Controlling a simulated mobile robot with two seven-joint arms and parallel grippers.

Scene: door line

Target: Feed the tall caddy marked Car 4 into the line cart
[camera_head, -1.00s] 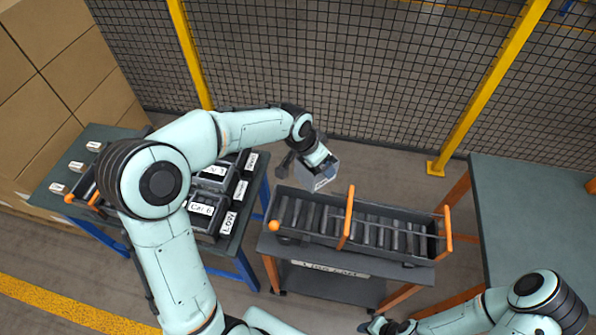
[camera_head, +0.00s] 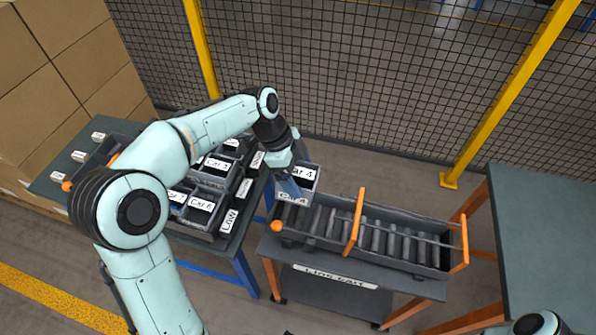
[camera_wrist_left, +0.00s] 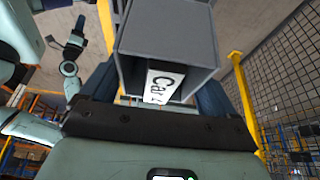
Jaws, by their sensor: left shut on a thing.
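The grey caddy marked Car 4 (camera_head: 305,175) is held in my left gripper (camera_head: 287,187), over the left end of the line cart (camera_head: 335,284). In the left wrist view the caddy (camera_wrist_left: 170,38) fills the space between the dark fingers, its Car label partly hidden. The cart's top is a roller channel with orange bars across it and an orange knob at its left end. I cannot tell whether the caddy touches the rollers. My right gripper is out of view; only part of my right arm shows at the bottom right.
A table with several labelled caddies (camera_head: 201,204) stands left of the cart, partly behind my left arm. A green-topped table (camera_head: 545,230) is at the right. A mesh fence (camera_head: 400,80) with yellow posts runs behind. Boxes (camera_head: 60,80) are stacked at the far left.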

